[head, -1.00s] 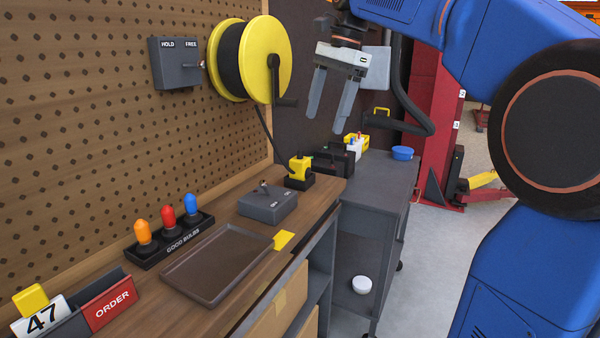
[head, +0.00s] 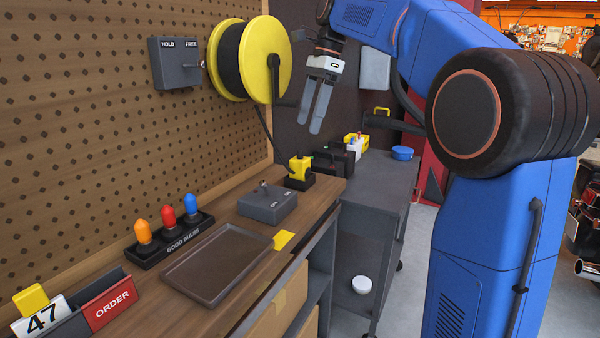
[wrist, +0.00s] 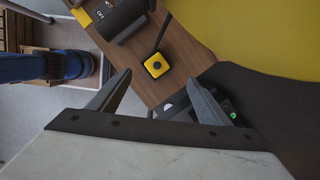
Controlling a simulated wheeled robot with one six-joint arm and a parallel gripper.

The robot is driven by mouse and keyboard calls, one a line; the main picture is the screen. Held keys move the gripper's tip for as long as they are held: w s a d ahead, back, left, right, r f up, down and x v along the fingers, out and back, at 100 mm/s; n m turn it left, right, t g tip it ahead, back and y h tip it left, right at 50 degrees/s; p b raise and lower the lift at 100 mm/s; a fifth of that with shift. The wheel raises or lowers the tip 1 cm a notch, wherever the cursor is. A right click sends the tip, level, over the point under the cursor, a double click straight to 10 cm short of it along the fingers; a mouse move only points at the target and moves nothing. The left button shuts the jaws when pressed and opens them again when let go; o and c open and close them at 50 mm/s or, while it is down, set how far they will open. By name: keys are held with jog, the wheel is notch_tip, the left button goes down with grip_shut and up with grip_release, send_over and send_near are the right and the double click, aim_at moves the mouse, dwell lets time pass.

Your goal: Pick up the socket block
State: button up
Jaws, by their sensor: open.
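The socket block, a small yellow block (head: 300,167), sits in a dark base near the far end of the wooden bench, with a black cord running up from it toward the reel. In the wrist view the yellow block (wrist: 156,65) shows near the wood's edge, just past and between the fingertips. My gripper (head: 309,125) is open and empty, above the bench end, higher than the block and slightly right of it in the head view. Both fingers (wrist: 160,77) are apart in the wrist view, touching nothing.
A yellow reel (head: 268,60) hangs on the pegboard above the block. A grey switch box (head: 266,206) stands close in front of it. A black toolbox (head: 334,161) and a grey cart (head: 375,183) lie beyond. A brown tray (head: 217,264) and coloured bulbs (head: 167,219) are nearer.

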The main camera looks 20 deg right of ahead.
send_over(300, 158)
jog(key=w+d, duration=0.1)
jog(key=d, duration=0.1)
jog(key=x, duration=0.3)
jog(key=d+x, duration=0.1)
jog(key=x, duration=0.1)
jog(key=shift+w+f, duration=0.1)
jog(key=shift+w, duration=0.1)
jog(key=shift+s+x, duration=0.15)
jog(key=shift+x, duration=1.15)
jog(key=shift+s+x, duration=0.1)
jog(key=shift+x, duration=1.25)
jog(key=c, duration=1.3)
